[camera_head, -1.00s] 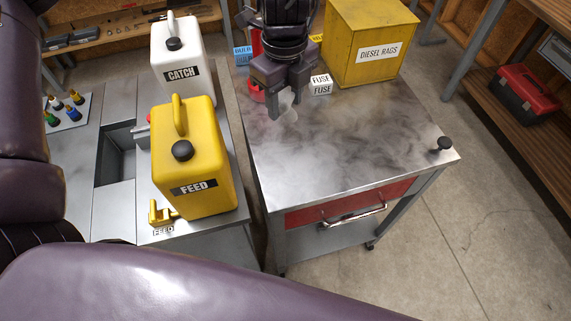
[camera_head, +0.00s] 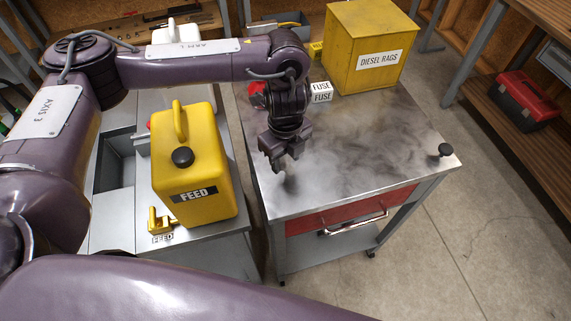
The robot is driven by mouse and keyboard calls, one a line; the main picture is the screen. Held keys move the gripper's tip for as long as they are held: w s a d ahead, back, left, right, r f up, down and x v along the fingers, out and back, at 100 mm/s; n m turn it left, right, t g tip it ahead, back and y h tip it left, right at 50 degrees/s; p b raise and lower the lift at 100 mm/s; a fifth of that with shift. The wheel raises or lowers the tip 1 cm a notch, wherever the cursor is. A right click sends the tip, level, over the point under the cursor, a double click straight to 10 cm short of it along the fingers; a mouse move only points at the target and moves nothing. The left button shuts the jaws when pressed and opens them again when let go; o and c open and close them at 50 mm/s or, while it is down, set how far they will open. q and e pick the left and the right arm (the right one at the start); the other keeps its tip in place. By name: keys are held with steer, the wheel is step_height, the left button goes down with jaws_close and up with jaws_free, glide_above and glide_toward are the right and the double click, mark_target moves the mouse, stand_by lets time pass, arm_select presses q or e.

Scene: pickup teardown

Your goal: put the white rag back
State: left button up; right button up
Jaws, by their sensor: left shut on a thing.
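My left gripper (camera_head: 284,160) points down over the front left part of the steel cart top (camera_head: 360,150). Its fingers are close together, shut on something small. The white rag does not show clearly; what is between the fingers is mostly hidden and blends with the pale, smudged metal. The yellow box labelled DIESEL RAGS (camera_head: 372,48) stands at the back of the cart, behind and to the right of the gripper. My right gripper is not in view.
White FUSE blocks (camera_head: 321,92) and a red item (camera_head: 257,92) sit behind the gripper. A black knob (camera_head: 445,150) is at the cart's right corner. The yellow FEED can (camera_head: 195,165) stands left.

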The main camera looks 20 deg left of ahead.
mark_target(285, 166)
arm_select(q)
steer(key=shift+f, duration=1.6)
steer(key=shift+f+b, duration=0.1)
steer(key=shift+b, duration=0.2)
steer(key=o, duration=1)
